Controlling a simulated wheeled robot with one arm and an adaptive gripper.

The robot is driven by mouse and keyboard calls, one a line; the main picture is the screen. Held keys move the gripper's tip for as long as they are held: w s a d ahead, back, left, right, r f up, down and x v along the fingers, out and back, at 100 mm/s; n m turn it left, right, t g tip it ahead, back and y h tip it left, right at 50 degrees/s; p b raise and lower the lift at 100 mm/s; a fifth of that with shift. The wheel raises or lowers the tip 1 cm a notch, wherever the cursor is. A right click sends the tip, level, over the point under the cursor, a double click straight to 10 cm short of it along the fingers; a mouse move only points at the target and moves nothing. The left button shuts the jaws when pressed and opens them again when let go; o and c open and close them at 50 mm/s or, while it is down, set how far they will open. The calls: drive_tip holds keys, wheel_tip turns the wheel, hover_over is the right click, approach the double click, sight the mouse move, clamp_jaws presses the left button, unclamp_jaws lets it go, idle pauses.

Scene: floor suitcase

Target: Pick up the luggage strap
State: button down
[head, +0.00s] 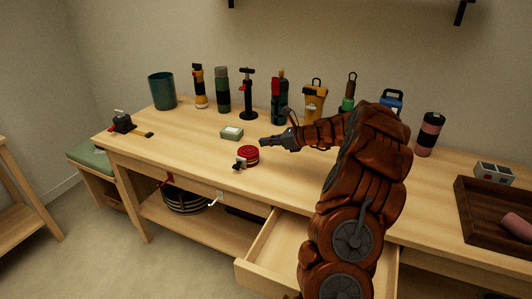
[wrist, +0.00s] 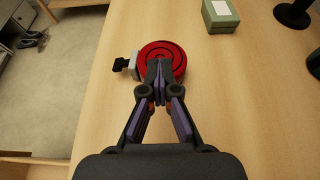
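The luggage strap is a rolled red coil (head: 249,153) with a metal and black buckle, lying on the wooden table near its front edge. In the wrist view the red coil (wrist: 164,61) is at top centre, with its buckle (wrist: 126,65) on the left. My gripper (head: 264,142) is just above and to the right of the coil in the head view. In the wrist view its fingertips (wrist: 159,66) are together and overlap the near part of the coil. Nothing shows between the fingers. I cannot tell whether they touch the coil.
A small green box (head: 232,133) lies behind the strap. Several bottles and a teal bin (head: 162,91) stand along the back. A drawer (head: 272,255) is open below the table front. A dark tray (head: 488,222) is at right.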

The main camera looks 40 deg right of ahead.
wheel_tip(320, 180, up, 4)
drive_tip(key=shift+f, duration=0.15)
drive_tip(key=c, duration=1.9)
unclamp_jaws()
drive_tip(key=o, duration=1.5)
drive_tip(key=shift+s+d, duration=0.1)
